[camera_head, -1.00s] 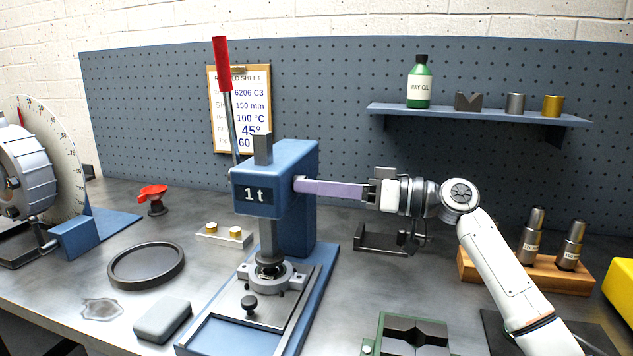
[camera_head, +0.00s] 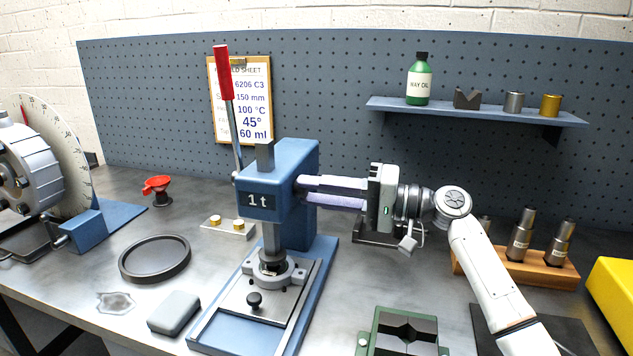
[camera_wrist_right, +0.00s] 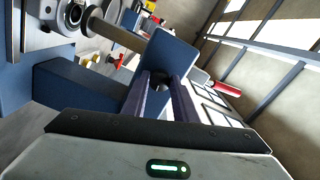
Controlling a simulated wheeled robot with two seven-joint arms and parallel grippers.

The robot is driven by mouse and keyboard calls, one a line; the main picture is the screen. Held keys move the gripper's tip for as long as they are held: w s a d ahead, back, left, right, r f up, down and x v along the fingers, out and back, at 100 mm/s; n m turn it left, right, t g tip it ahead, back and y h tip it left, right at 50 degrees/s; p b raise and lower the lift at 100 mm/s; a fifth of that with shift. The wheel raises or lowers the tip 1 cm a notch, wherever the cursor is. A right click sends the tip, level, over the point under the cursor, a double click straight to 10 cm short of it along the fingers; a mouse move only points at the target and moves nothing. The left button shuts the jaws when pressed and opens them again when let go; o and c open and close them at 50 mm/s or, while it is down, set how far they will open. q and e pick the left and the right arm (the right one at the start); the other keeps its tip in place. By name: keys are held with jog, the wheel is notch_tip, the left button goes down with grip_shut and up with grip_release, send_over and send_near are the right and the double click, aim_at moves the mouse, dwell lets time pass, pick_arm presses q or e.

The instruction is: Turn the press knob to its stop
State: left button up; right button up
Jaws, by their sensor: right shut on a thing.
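The blue press (camera_head: 290,185) stands in the middle of the bench, with a "1 t" display on its head. Its dark knob (camera_wrist_right: 158,82) sits on the side of the press head, between the fingertips of my right gripper in the right wrist view. In the head view the knob is hidden behind the fingers. My right gripper (camera_head: 302,190) reaches in from the right, its two long pale fingers one above the other against the press head. It is shut on the knob. Whether the knob is at its stop cannot be told. My left gripper is out of view.
The press lever with its red grip (camera_head: 223,73) stands up behind the head. A green vise-like block (camera_head: 405,332) stands at the front right.

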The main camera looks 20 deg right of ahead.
jog(key=shift+m+p, duration=0.45)
jog(key=shift+m, duration=0.35)
jog(key=o, duration=1.1)
jog(key=shift+c, duration=0.2)
jog(key=b+v, duration=0.2)
jog(key=v, duration=0.8)
jog(key=shift+s+d, duration=0.15)
